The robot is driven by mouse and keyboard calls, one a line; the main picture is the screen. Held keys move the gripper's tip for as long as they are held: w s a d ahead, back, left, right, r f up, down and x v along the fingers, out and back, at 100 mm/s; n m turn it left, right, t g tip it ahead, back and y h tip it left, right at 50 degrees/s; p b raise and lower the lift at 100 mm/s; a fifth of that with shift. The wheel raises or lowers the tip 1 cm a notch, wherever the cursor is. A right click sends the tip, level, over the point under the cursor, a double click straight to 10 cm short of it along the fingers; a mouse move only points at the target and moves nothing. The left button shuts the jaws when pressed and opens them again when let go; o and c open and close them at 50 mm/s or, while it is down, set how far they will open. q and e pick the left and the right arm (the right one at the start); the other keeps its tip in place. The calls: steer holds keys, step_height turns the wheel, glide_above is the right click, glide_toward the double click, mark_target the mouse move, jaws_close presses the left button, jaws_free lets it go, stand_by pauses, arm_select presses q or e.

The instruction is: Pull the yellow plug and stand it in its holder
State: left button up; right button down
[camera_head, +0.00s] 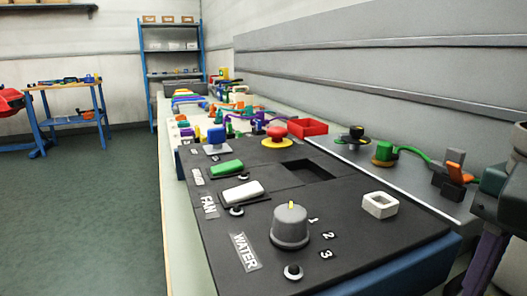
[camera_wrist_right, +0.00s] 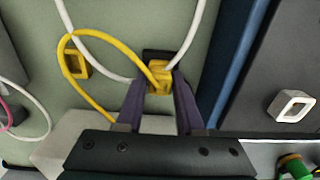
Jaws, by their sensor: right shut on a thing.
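The yellow plug (camera_wrist_right: 161,72) shows in the right wrist view, between the tips of my right gripper (camera_wrist_right: 159,84), which is shut on it. A dark block (camera_wrist_right: 152,54) is right behind the plug; I cannot tell whether the plug is still seated in it. A yellow cable (camera_wrist_right: 95,96) loops from near the plug to the left. A yellow square frame (camera_wrist_right: 84,65), perhaps the holder, lies left of the plug, partly crossed by cables. In the head view only part of my right gripper shows at the right edge, and the plug is not visible. My left gripper is not in view.
A white cable (camera_wrist_right: 196,38) passes close to the plug. The dark control panel (camera_head: 335,232) bears a grey knob (camera_head: 290,228), switches and a white square ring (camera_head: 380,205). A red tray (camera_head: 308,127) and several connectors stand behind it.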

jaws_free()
stand_by(0.4)
step_height(320, 180, up, 10)
steer(key=shift+p, duration=0.55)
